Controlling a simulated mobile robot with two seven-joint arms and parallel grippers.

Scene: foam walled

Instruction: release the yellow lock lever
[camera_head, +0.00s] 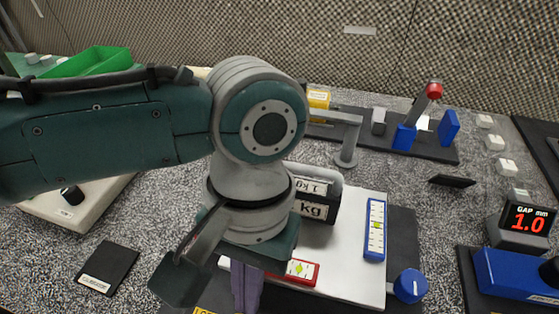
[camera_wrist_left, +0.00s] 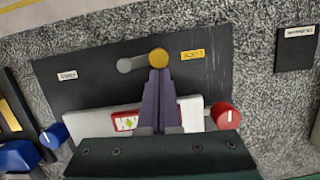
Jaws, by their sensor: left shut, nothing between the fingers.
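The lock lever shows in the left wrist view as a short grey arm with a round yellow knob (camera_wrist_left: 158,56). It sits on a dark base plate (camera_wrist_left: 95,88), with the knob toward the yellow lock label (camera_wrist_left: 192,54). A white label (camera_wrist_left: 68,75) is on the other side. My left gripper (camera_wrist_left: 157,74) is shut and empty, its purple fingers pointing at the knob. In the head view my left gripper (camera_head: 246,292) is partly cut off, and the lever is not visible.
A white plate (camera_head: 350,275) carries a 1 kg weight (camera_head: 322,210), a blue level (camera_head: 375,230) and a red level (camera_head: 300,270). A blue knob (camera_head: 410,285) is at its corner; a red knob (camera_wrist_left: 226,116) shows in the wrist view. A gap display (camera_head: 528,220) reads 1.0.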

